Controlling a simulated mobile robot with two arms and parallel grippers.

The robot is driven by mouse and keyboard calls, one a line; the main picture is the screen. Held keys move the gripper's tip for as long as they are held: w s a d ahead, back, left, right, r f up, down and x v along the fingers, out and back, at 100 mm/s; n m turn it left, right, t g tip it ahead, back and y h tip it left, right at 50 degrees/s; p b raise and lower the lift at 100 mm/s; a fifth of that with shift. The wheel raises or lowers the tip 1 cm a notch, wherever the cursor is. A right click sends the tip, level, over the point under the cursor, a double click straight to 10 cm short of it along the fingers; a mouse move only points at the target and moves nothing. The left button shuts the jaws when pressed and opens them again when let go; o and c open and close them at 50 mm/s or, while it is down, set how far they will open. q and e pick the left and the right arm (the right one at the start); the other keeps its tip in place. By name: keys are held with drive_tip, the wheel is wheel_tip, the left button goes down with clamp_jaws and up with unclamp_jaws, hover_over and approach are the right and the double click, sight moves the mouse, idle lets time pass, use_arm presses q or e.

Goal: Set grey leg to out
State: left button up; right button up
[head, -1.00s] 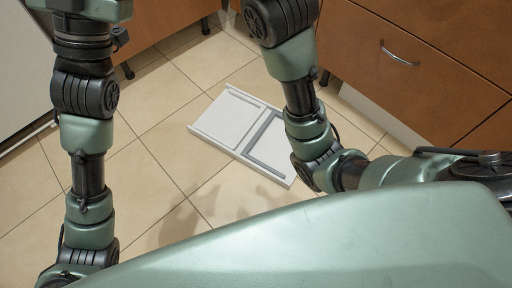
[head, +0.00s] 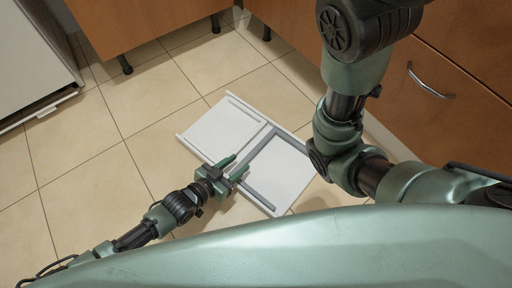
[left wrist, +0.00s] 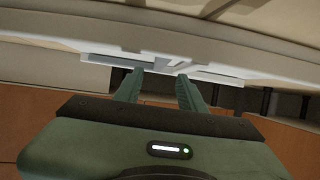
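A white board (head: 212,135) lies flat on the tiled floor. A grey U-shaped leg (head: 291,140) lies along its right half, looking folded flat against it. A thin white bar (head: 245,107) runs along its left half. My left gripper (head: 236,168) is over the board's near edge, by the near-left part of the grey leg. In the left wrist view its two fingers (left wrist: 161,76) are apart with nothing clearly held between them, pointing at the board (left wrist: 60,32), seen nearly edge-on. Whether the fingers touch the leg cannot be told. My right gripper is out of view.
Wooden cabinets (head: 150,22) on dark feet stand behind the board. A drawer front with a metal handle (head: 430,82) is at the right. A white appliance (head: 30,60) is at the left. Floor tiles (head: 80,170) left of the board are clear.

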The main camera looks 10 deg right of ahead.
sight(253, 152)
use_arm(q)
drive_tip(key=b+x, duration=0.3)
drive_tip(key=x, duration=0.2)
drive_tip(key=shift+w+d+f+b, duration=0.15)
drive_tip(key=shift+b, duration=0.2)
drive_tip(key=shift+w+d+f+b, duration=0.15)
drive_tip(key=shift+w+d+b, duration=0.25)
drive_tip(key=shift+d, duration=0.15)
drive_tip(key=shift+c, duration=0.3)
clamp_jaws()
idle(0.4)
